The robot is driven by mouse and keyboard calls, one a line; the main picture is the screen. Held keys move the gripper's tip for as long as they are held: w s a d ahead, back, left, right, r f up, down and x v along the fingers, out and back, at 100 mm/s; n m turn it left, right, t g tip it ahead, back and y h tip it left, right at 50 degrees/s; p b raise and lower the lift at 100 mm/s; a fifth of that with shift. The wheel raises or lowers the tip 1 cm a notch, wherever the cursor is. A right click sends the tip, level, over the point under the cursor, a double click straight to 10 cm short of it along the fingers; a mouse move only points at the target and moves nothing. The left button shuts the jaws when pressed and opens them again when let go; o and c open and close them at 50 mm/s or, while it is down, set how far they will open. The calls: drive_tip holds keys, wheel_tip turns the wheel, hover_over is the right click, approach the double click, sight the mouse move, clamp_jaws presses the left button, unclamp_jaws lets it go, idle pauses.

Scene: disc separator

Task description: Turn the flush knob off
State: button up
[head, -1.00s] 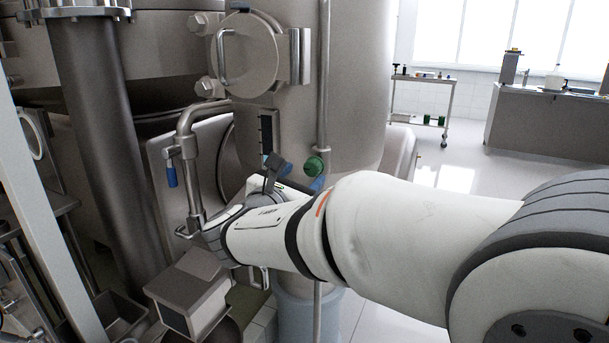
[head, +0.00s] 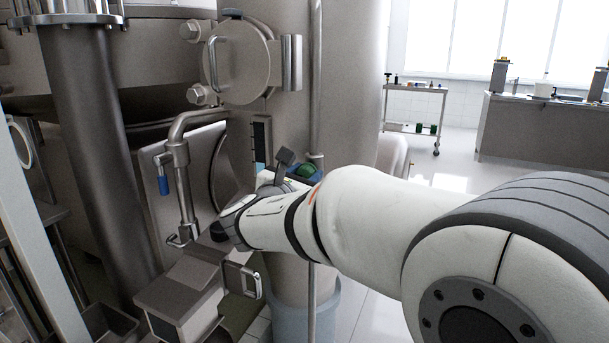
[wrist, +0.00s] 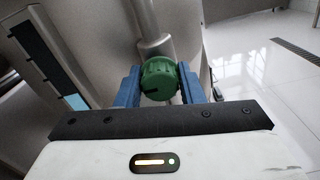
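The green ribbed knob (wrist: 158,80) is in the wrist view at the end of a metal pipe, and I take it for the flush knob. My gripper (wrist: 160,88) has one blue finger on each side of it. The fingers stand apart and overlap the knob's edges in the picture. I cannot tell whether they press on it or leave a small gap. In the head view the green knob (head: 306,170) shows just above my wrist, with a blue finger beside it. My forearm hides the lower part of the gripper.
A vertical pipe (head: 314,100) runs down the large steel column (head: 352,70). A cart (head: 415,105) and counter (head: 540,130) stand far back right. The floor between is clear.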

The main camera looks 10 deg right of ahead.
drive_tip(key=c, duration=0.4)
drive_tip(key=shift+r+p, duration=0.1)
drive_tip(key=shift+p, duration=0.25)
drive_tip(key=n+p, duration=0.3)
drive_tip(key=p, duration=0.1)
drive_tip(key=shift+r, duration=0.2)
drive_tip(key=n+p, duration=0.3)
drive_tip(key=p, duration=0.1)
drive_tip(key=shift+f+n, duration=0.15)
drive_tip(key=shift+n, duration=0.15)
drive_tip(key=shift+n+p, duration=0.3)
drive_tip(key=shift+p, duration=0.15)
drive_tip(key=shift+f, duration=0.15)
drive_tip(key=o, duration=1)
